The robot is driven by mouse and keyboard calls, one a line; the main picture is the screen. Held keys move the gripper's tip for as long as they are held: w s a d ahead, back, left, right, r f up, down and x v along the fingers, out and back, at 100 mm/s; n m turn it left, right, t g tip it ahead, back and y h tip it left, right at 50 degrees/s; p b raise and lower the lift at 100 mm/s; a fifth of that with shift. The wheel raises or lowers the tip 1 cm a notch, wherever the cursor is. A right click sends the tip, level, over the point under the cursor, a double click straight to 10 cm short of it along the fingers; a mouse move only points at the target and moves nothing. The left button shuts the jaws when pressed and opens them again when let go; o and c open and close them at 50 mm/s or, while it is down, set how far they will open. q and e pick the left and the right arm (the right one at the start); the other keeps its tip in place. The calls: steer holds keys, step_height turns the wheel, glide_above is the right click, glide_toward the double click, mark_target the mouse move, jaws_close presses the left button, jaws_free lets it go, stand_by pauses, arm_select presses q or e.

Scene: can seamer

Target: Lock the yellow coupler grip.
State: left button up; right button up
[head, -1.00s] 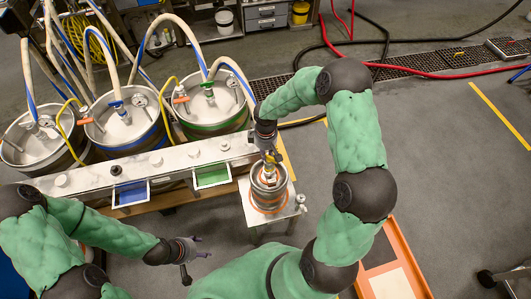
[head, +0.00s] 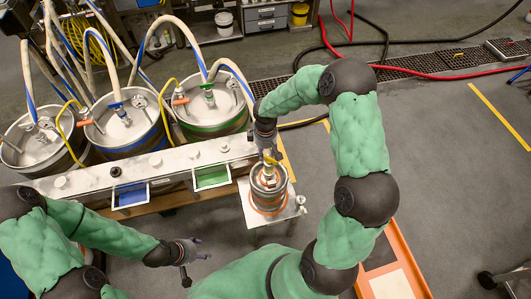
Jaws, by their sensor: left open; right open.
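The yellow coupler grip (head: 270,159) shows as a small yellow piece on top of the small steel keg (head: 268,188). This keg has orange bands and stands upright on a small white stand (head: 287,214). My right gripper (head: 268,148) points down right above the coupler, with its open fingers close around or beside the grip; I cannot tell whether they touch it. The fingers partly hide the coupler. My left gripper (head: 196,250) is open and empty, low at the left of the stand.
Three large steel kegs (head: 212,112) with hoses stand behind a long metal counter (head: 95,180) at the left. A blue tray (head: 132,194) and a green tray (head: 211,177) hang at its front. An orange-edged panel (head: 398,245) lies at the right. The floor further right is mostly clear.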

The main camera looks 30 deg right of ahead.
mark_target(265, 155)
step_height(265, 155, up, 10)
steer(key=shift+r, duration=0.15)
stand_by(0.4)
steer(key=f+b, duration=0.3)
steer(key=f, duration=0.1)
steer(key=s+f+b, duration=0.1)
steer(key=f+b, duration=0.3)
steer(key=s+d+f+b, duration=0.1)
steer(key=f+b, duration=0.2)
steer(key=f, duration=0.1)
steer(key=shift+f, duration=0.1)
stand_by(0.4)
jaws_close()
